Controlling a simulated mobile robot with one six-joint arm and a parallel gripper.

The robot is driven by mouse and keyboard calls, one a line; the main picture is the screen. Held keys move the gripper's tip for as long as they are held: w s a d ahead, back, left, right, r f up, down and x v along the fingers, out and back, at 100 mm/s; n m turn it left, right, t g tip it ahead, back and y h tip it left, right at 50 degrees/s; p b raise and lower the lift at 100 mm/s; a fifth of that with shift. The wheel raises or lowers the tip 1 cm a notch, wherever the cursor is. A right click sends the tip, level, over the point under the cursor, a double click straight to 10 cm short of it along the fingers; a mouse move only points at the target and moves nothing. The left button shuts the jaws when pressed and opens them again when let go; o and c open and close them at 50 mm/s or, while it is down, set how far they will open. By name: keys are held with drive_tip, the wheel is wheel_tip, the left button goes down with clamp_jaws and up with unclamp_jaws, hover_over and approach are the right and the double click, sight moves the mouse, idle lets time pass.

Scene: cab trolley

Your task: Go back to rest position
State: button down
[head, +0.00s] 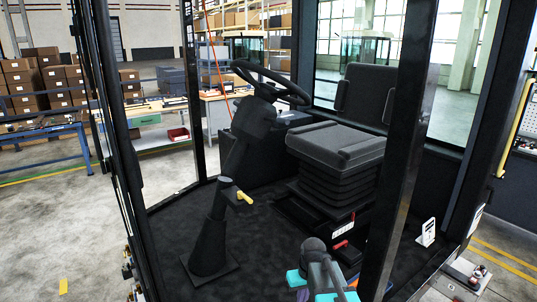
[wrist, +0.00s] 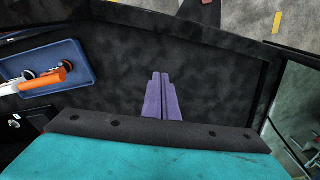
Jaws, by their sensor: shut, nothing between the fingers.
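My gripper shows in the wrist view as two purple fingers (wrist: 162,97) pressed side by side, shut and empty. They are over the dark cab floor (wrist: 115,75). The fingertips are not clear there.
A blue tray (wrist: 55,75) with an orange-handled tool (wrist: 45,80) lies left in the wrist view. Concrete floor (head: 60,225) is clear at left.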

drive_tip(key=s+d+f+m, duration=0.3)
drive_tip(key=s+d+f, duration=0.3)
drive_tip(key=s+f, duration=0.4)
drive_tip(key=s+f+g+b, duration=0.6)
drive_tip(key=s+f+b, duration=0.6)
drive_tip(key=s+f, duration=1.4)
wheel_tip(320, 180, down, 3)
drive_tip(key=shift+a+f+h, duration=0.15)
drive_tip(key=shift+f+h, duration=0.05)
drive_tip(key=shift+h, duration=0.2)
